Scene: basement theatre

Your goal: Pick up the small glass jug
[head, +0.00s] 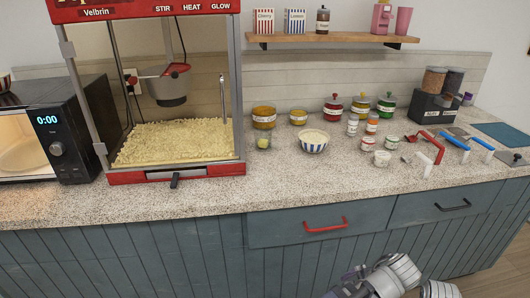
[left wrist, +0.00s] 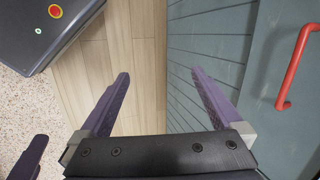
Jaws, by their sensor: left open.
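A small clear glass vessel (head: 263,141) with something pale yellow in it stands on the counter, just right of the popcorn machine. It looks like the small glass jug, but its handle and spout are too small to make out. My left gripper (left wrist: 160,73) is open and empty in its wrist view, its purple fingers apart in front of the cabinet and wooden floor. The jug is not in that view. In the head view, purple and grey parts of my arms show at the bottom edge, below the counter and well away from the jug. A purple finger in the wrist view's lower left corner is cut off.
The popcorn machine (head: 175,175) and microwave (head: 75,130) fill the counter's left. A striped bowl (head: 314,146), several jars and a red-handled tool (head: 430,143) stand to the right. A shelf (head: 330,38) hangs above. A red drawer handle (head: 325,225) sticks out below.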

